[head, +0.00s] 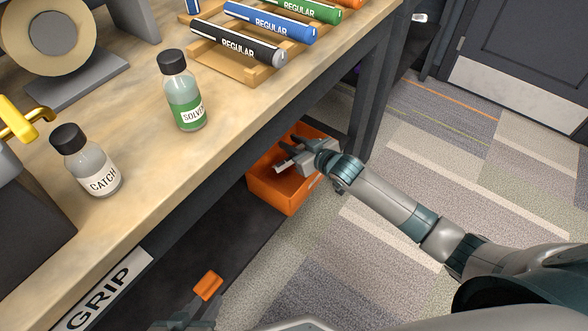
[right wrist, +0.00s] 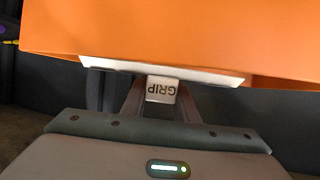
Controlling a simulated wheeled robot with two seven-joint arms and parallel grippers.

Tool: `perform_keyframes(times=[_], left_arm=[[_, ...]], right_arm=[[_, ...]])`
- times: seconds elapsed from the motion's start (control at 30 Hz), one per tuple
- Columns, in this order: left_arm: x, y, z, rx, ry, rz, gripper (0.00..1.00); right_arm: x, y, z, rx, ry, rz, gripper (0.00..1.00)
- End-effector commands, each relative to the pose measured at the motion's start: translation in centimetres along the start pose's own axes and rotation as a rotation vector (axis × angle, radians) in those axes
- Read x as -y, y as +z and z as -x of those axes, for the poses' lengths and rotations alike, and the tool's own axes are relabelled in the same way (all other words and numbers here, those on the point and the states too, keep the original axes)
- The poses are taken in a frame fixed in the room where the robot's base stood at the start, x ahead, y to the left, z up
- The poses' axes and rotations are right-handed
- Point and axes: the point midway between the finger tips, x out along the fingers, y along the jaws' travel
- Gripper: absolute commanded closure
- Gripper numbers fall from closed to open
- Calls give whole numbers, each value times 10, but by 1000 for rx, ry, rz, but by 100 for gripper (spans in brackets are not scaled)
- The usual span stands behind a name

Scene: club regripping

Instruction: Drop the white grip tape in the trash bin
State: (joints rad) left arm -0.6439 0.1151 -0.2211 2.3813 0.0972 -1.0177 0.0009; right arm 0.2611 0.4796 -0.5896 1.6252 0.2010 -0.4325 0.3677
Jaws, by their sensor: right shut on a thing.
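The white grip tape (right wrist: 161,89), a small piece with upside-down GRIP lettering, sits between the fingers of my right gripper in the right wrist view. In the head view my right gripper (head: 290,163) is over the orange trash bin (head: 273,192), shut on the tape, of which only a pale sliver shows. The bin stands low beside the workbench, and its orange wall fills the top of the right wrist view (right wrist: 170,30). My left gripper (head: 190,316) is partly cut off at the bottom edge, close to a small orange block (head: 208,285); its jaws are unclear.
Carpeted floor (head: 410,150) lies open to the right.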

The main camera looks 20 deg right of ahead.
Motion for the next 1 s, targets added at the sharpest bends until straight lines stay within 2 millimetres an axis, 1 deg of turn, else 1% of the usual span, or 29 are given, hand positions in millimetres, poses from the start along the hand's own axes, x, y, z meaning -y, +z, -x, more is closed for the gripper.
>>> perform_keyframes(times=[0.23, 0.27, 0.3, 0.33, 0.37, 0.77, 0.87, 1.0], left_arm=[[0, 0, 0, -2, 1, 0, 69], [0, 0, 0, -2, 1, 0, 69], [0, 0, 0, -2, 1, 0, 69], [0, 0, 0, -2, 1, 0, 69], [0, 0, 0, -2, 1, 0, 69], [0, -1, 1, 0, 0, 0, 69], [0, 0, 2, 6, -2, -1, 69], [2, 4, 4, 31, -9, -2, 69]], right_arm=[[0, 0, 0, 0, 0, 0, 99], [0, 0, 0, 0, 0, 0, 71], [0, 0, 0, 0, 0, 0, 61], [0, 0, 0, 0, 0, 0, 54], [0, 0, 0, 0, 0, 0, 51], [0, 0, 3, 1, 0, 0, 51], [0, 0, 9, 1, 0, 0, 51], [-1, 0, 25, 1, 1, 0, 51]])
